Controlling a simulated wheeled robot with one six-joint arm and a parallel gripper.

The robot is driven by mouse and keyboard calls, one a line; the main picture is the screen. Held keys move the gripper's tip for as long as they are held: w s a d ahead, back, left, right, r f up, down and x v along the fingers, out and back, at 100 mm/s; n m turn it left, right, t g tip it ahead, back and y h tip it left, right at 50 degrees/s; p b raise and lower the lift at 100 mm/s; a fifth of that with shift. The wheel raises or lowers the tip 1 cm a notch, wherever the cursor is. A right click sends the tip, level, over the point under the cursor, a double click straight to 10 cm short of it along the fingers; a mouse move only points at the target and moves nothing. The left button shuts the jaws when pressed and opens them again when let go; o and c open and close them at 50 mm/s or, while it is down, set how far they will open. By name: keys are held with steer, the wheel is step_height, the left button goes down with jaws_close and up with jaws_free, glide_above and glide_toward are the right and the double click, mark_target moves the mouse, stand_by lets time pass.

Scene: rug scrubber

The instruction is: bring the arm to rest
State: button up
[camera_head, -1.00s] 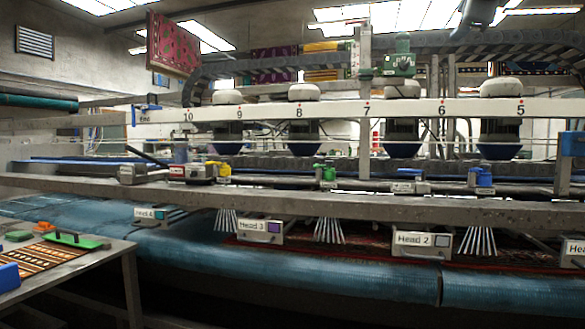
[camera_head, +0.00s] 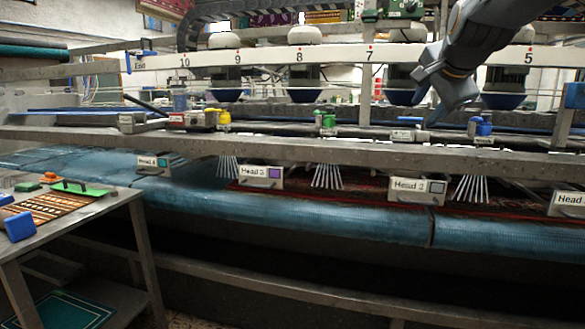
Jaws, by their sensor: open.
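My arm reaches in from the top right corner. My gripper (camera_head: 430,108) hangs from it, pointing down and left, in front of the white numbered beam (camera_head: 335,55) between the marks 7 and 5. Its dark jaws are open, with nothing seen between them. It shows above the grey front rail (camera_head: 300,150), near a blue valve (camera_head: 484,126); how far off it is in depth I cannot tell.
The boxes Head 4 (camera_head: 153,163), Head 3 (camera_head: 260,177) and Head 2 (camera_head: 417,188) hang below the rail, over a blue roller (camera_head: 300,222). A grey table (camera_head: 75,225) at left bears a striped rug sample (camera_head: 50,206), a green-backed brush (camera_head: 82,189) and blue blocks.

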steer(key=s+a+f+n+g+y+p, duration=0.1)
steer(key=s+a+f+n+g, duration=0.25)
steer(key=s+f, duration=0.45)
steer(key=s+a+f+n+g, duration=0.2)
steer(key=s+a+f+n, duration=0.15)
steer(key=f, duration=0.85)
steer(key=s+a+f+n+g+y+p, duration=0.15)
steer(key=s+f+n, duration=0.35)
steer(key=f, duration=0.5)
steer(key=s+a+f+n+g, duration=0.1)
steer(key=s+f+g, duration=0.1)
steer(key=s, duration=0.4)
steer(key=s+a+f+n+g, duration=0.2)
steer(key=s+f, duration=0.3)
steer(key=s, duration=0.2)
steer(key=shift+h, duration=0.45)
steer(key=shift+w+f, duration=0.1)
